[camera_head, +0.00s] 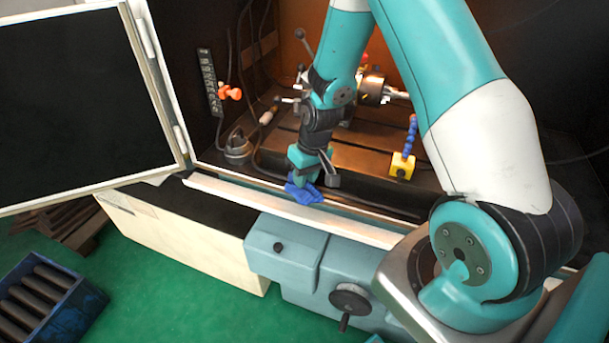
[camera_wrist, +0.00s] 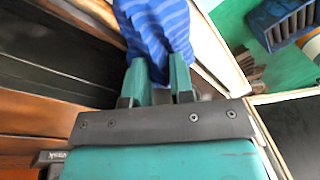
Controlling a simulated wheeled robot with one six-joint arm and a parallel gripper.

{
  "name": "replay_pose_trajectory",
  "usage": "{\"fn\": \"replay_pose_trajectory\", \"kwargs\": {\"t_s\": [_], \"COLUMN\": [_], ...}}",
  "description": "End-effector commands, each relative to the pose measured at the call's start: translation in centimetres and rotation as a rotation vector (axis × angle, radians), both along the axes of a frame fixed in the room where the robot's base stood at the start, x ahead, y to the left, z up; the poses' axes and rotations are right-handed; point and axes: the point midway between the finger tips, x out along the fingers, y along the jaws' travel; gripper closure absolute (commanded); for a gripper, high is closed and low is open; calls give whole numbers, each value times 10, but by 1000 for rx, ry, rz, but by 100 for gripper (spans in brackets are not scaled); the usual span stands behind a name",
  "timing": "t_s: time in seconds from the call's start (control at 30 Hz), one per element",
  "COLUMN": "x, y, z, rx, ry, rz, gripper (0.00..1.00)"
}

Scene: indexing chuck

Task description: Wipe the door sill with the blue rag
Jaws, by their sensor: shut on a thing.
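The blue rag (camera_head: 304,193) is a crumpled cloth at the door sill (camera_head: 260,202), the long pale strip along the machine's front opening. My gripper (camera_head: 312,172) points down and is shut on the rag, right at the sill near its middle. In the wrist view the rag (camera_wrist: 158,32) shows faint stripes and spreads out beyond the two teal fingertips of my gripper (camera_wrist: 160,80). The rag hides part of the sill under it. I cannot tell how firmly the rag presses on the sill.
The machine door (camera_head: 85,105) stands open at the left. Inside are the chuck (camera_head: 373,86), a yellow block with a blue hose (camera_head: 401,166) and an orange knob (camera_head: 231,93). A handwheel (camera_head: 351,300) sticks out in front. A blue crate (camera_head: 48,300) stands on the green floor.

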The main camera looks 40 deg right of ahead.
Motion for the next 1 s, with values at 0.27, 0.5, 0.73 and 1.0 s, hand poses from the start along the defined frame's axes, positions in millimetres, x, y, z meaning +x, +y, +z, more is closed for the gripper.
{"fn": "replay_pose_trajectory", "kwargs": {"t_s": [0.27,0.5,0.73,1.0], "x": [0,-2,-16,-30], "y": [0,-1,-11,-20], "z": [-6,-7,-6,-5], "rx": [0,0,0,0], "ry": [0,0,1,-1], "rz": [0,-1,-3,0], "gripper": [100,100,100,100]}}
